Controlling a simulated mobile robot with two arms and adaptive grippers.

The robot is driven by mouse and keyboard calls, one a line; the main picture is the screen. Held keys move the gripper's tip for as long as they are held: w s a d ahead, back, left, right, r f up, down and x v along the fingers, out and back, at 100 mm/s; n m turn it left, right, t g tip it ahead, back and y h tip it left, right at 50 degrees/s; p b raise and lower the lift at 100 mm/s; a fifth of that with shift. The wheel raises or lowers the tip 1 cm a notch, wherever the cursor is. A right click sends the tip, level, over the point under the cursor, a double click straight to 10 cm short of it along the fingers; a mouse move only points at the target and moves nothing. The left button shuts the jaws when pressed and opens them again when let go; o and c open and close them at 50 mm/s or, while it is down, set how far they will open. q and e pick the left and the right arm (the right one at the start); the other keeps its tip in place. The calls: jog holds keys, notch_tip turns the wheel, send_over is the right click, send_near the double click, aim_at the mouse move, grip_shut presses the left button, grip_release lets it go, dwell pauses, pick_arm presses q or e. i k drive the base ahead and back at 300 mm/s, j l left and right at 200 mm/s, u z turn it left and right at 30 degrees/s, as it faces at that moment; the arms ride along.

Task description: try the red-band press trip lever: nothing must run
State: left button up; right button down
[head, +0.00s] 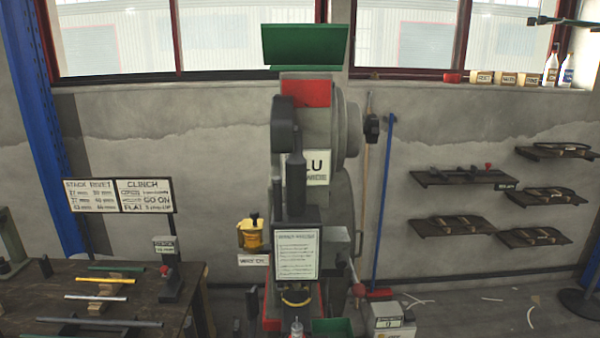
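The press with the red band (305,93) stands upright in the middle of the head view, with a green tray-like top (305,45). A white placard (297,253) hangs on its front, and a smaller sign (317,167) is partly hidden behind a dark upright part. I cannot tell which of these, if any, is the trip lever. The press's foot is cut off by the lower edge. Neither of my grippers is in view.
A dark bench (130,315) with coloured rods and a small red-knobbed press (168,270) stands at left. A blue pole (384,200) leans on the wall; shelves (460,178) hang right.

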aim_at(359, 290)
jog(key=u, duration=0.3)
jog(key=i+l+u, duration=0.1)
jog(key=l+u, duration=0.85)
jog(key=l, duration=0.15)
jog(key=k+l+u, duration=0.1)
jog(key=l+u, duration=0.35)
jog(key=k+l, duration=0.1)
jog(key=l, duration=0.3)
jog(key=k+l, duration=0.1)
jog(key=l, duration=0.25)
jog(key=l+u, duration=0.1)
jog(key=l, duration=0.3)
jog(key=k+l, duration=0.15)
jog(key=l, duration=0.2)
jog(key=k+l, duration=0.15)
jog(key=l, duration=0.25)
jog(key=k+l, duration=0.1)
jog(key=l, duration=0.25)
jog(key=i+u, duration=0.05)
